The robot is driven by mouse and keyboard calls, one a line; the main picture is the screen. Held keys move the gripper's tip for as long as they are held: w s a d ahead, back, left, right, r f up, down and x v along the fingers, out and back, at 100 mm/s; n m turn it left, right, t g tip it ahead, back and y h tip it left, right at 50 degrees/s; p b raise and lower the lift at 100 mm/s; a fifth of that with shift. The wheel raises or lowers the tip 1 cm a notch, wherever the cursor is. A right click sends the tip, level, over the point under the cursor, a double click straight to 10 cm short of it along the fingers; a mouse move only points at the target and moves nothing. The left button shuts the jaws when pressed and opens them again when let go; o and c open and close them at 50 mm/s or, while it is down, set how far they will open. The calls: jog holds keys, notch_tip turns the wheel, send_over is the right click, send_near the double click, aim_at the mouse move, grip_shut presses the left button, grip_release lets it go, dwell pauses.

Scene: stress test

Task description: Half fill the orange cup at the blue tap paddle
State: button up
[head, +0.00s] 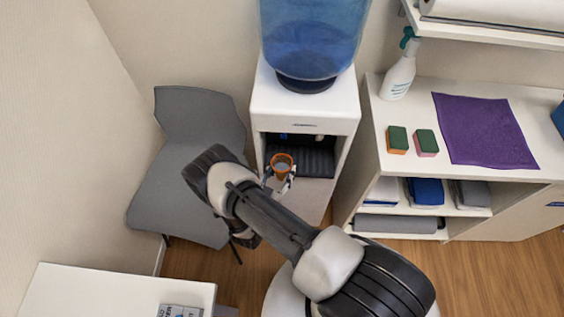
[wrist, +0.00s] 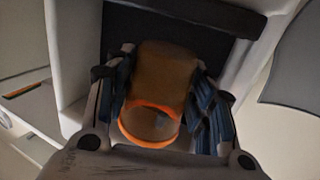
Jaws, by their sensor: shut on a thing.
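The orange cup (head: 282,161) is in my gripper (head: 279,178), at the front opening of the white water dispenser (head: 305,107). In the head view I look down into the cup, which shows a greyish inside; I cannot tell for sure how much water is in it. In the wrist view the cup (wrist: 155,100) sits between the two blue-padded fingers (wrist: 163,95), which are shut on it. A small blue part, perhaps the blue tap paddle (head: 283,136), shows dimly in the dispenser's recess. The dark drip tray (head: 312,164) lies behind the cup.
A blue water bottle (head: 312,40) tops the dispenser. A grey chair (head: 185,165) stands close on the left. On the right, a white shelf unit holds a spray bottle (head: 400,68), two sponges (head: 397,139) and a purple cloth (head: 484,130). A white table (head: 95,295) is at lower left.

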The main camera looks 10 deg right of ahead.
aim_at(285, 178)
jog(key=s, duration=0.1)
jog(key=s+a, duration=0.1)
jog(key=s, duration=0.3)
jog(key=shift+s+a+p, duration=0.25)
jog(key=shift+a+p, duration=0.05)
jog(key=shift+a, duration=0.1)
